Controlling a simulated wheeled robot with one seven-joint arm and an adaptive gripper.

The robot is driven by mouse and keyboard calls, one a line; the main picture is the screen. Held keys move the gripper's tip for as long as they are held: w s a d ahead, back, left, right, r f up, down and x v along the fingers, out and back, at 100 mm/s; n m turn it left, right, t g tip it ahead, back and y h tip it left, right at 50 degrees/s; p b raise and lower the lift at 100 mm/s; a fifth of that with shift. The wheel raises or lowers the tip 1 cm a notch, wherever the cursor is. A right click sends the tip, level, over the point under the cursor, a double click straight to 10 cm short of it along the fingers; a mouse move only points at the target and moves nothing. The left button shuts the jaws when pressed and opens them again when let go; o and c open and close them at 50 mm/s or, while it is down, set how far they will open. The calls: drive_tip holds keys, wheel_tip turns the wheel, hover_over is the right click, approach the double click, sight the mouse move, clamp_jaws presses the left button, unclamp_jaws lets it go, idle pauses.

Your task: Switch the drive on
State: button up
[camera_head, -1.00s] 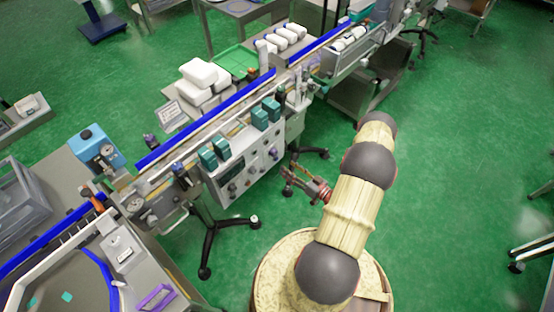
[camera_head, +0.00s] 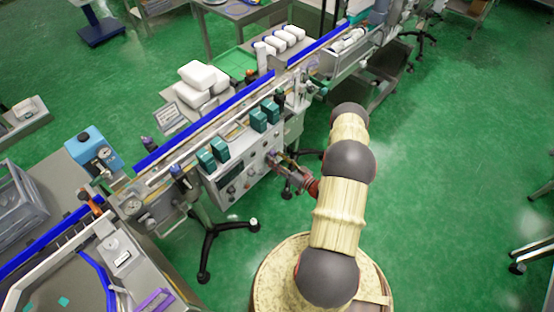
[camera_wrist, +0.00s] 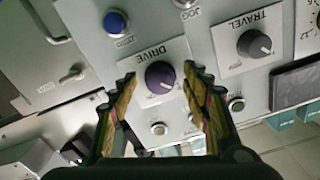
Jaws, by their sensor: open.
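The drive switch (camera_wrist: 159,77) is a round purple knob on a white plate marked DRIVE, shown upside down in the wrist view. My gripper (camera_wrist: 158,84) is open, with one finger on each side of the knob in that view. I cannot tell whether the fingers touch it. In the head view my gripper (camera_head: 276,160) is close to the front of the grey control panel (camera_head: 236,187), and the knob cannot be made out there.
Beside the drive plate are a dark TRAVEL knob (camera_wrist: 254,43), a blue button (camera_wrist: 116,22) and a dark display (camera_wrist: 295,84). The conveyor with blue rails (camera_head: 225,108) runs above the panel. Green floor (camera_head: 450,170) is clear at right.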

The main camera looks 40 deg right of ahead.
drive_tip(key=shift+c, duration=0.6)
drive_tip(key=c, duration=1)
drive_tip(key=shift+c, duration=0.2)
drive_tip(key=m+b, duration=0.1)
drive_tip(key=m, duration=0.3)
drive_tip(key=shift+m, duration=0.3)
drive_tip(key=m+b, duration=0.1)
drive_tip(key=m, duration=0.3)
drive_tip(key=shift+a+m, duration=0.1)
drive_tip(key=shift+m, duration=0.2)
drive_tip(key=m, duration=0.4)
drive_tip(key=shift+r+m+b, duration=0.2)
drive_tip(key=shift+m+b, duration=0.1)
drive_tip(key=shift+b, duration=0.05)
drive_tip(key=shift+m, duration=2.1)
